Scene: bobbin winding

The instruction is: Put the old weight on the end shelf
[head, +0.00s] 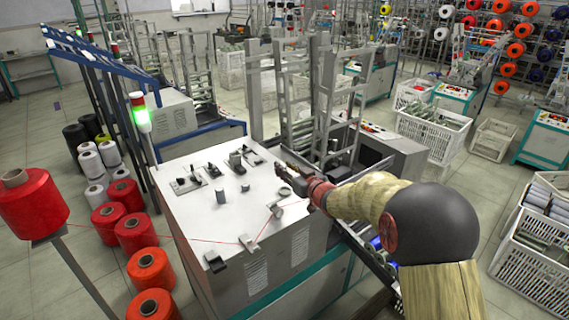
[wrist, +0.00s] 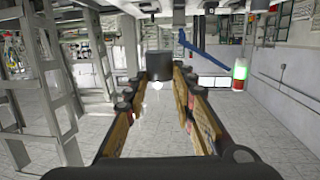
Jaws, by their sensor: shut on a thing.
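My gripper (head: 284,169) reaches in from the right over the white top of the winding machine (head: 215,225). In the wrist view my gripper (wrist: 160,77) is shut on a small dark grey cylinder, the weight (wrist: 160,64), held between the fingertips. In the head view the weight is too small to make out clearly at the fingertips. I cannot tell which surface is the end shelf. A teal-framed bench (head: 30,72) stands far back at the left.
A red thread runs across from a red cone (head: 30,205). A signal lamp (head: 140,115) stands at its far left corner. Crates (head: 435,135) stand at the right.

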